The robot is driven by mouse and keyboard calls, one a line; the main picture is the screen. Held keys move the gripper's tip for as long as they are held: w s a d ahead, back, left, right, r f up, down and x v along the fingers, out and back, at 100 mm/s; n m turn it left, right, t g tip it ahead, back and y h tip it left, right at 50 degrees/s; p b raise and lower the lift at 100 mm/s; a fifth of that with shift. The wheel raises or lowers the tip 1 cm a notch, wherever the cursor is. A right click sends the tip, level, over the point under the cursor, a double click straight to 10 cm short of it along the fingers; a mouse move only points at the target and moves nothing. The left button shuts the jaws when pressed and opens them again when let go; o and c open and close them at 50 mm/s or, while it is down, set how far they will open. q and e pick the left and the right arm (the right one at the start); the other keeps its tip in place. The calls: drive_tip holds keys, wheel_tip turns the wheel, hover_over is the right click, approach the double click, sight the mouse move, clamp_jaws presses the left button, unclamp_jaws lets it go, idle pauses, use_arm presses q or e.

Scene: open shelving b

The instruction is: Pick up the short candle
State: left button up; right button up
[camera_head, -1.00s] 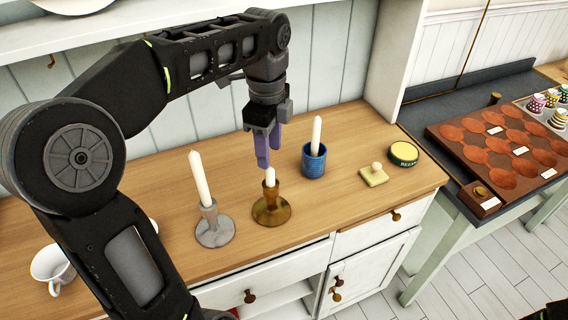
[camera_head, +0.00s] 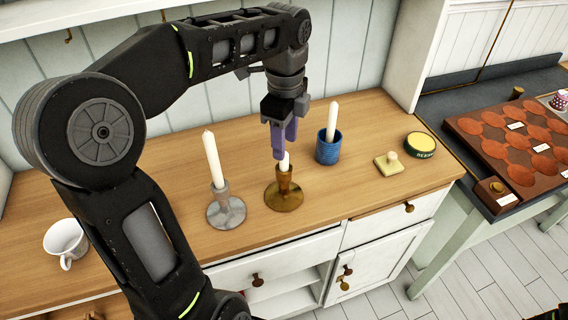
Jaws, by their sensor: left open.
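The short candle (camera_head: 284,164) is a white stub standing upright in a brass-coloured holder (camera_head: 284,196) on the wooden counter. My left gripper (camera_head: 283,154) points down with purple fingers right at the candle's top. It is open, and its fingers hide part of the candle's upper end. Whether the fingers straddle the candle or are just above it, I cannot tell. My right gripper is not in view.
A tall white candle (camera_head: 213,160) in a grey holder (camera_head: 226,211) stands to the left. A blue cup (camera_head: 328,150) with another candle (camera_head: 332,118) stands close on the right. A stamp-like block (camera_head: 389,165), a yellow-green tin (camera_head: 420,145) and a white mug (camera_head: 66,242) are further off.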

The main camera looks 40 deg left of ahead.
sight(284, 165)
use_arm(q)
wheel_tip(284, 165, down, 5)
drive_tip(key=shift+s+a+f+p, duration=0.1)
drive_tip(key=shift+p, duration=0.4)
drive_tip(key=shift+c, duration=0.6)
clamp_jaws()
